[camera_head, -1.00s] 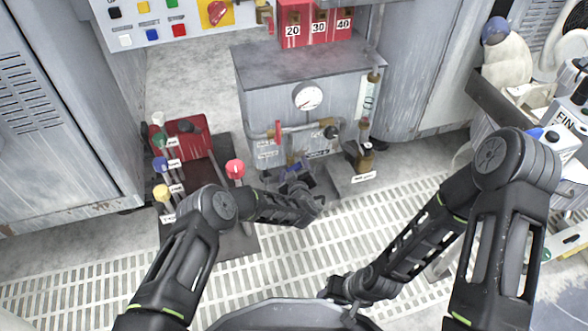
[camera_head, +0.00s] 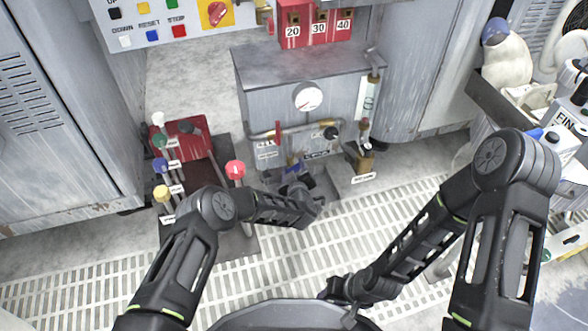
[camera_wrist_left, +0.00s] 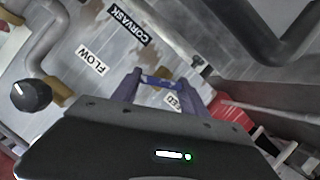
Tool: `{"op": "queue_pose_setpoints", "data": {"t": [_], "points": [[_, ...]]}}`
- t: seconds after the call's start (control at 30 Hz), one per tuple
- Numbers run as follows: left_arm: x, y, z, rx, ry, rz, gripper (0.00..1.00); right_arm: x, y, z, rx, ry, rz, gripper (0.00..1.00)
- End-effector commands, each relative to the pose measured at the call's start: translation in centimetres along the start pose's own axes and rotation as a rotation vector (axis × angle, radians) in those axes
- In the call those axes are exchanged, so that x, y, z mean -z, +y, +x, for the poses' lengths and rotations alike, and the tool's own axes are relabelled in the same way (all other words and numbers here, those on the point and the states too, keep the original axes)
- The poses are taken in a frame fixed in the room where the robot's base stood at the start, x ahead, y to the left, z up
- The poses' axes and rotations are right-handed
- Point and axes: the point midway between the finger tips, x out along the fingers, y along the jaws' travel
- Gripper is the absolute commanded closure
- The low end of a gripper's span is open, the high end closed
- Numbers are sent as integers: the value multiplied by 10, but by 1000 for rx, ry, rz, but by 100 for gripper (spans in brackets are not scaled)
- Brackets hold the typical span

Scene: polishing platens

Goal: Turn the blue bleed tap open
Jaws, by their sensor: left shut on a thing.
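The blue bleed tap (camera_head: 292,168) is low on the front of the grey cabinet (camera_head: 290,85). It also shows in the left wrist view (camera_wrist_left: 160,80) as a blue bar between my finger ends, beside a partly hidden label (camera_wrist_left: 181,102). My left gripper (camera_head: 294,175) is at the tap, shut on it, and its fingers cover much of it. The finger ends show in the left wrist view (camera_wrist_left: 163,86). My right gripper (camera_head: 342,289) hangs low over the floor grating, away from the cabinet. Its fingers are too small and dark to read.
A pipe with a red handle (camera_head: 278,129) and a black knob (camera_head: 331,132) runs above the tap, below a round gauge (camera_head: 308,97). A red-knobbed lever (camera_head: 235,169) stands left of my left gripper. A brass valve (camera_head: 365,160) stands right. Floor grating (camera_head: 350,220) lies in front.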

Motion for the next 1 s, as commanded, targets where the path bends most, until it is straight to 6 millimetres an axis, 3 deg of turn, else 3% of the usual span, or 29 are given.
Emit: {"op": "queue_pose_setpoints", "data": {"t": [1.0], "points": [[-1, -4, 0, -219, 0, -530, 90, 0, 0, 0, 0, 0, 0, 64]]}}
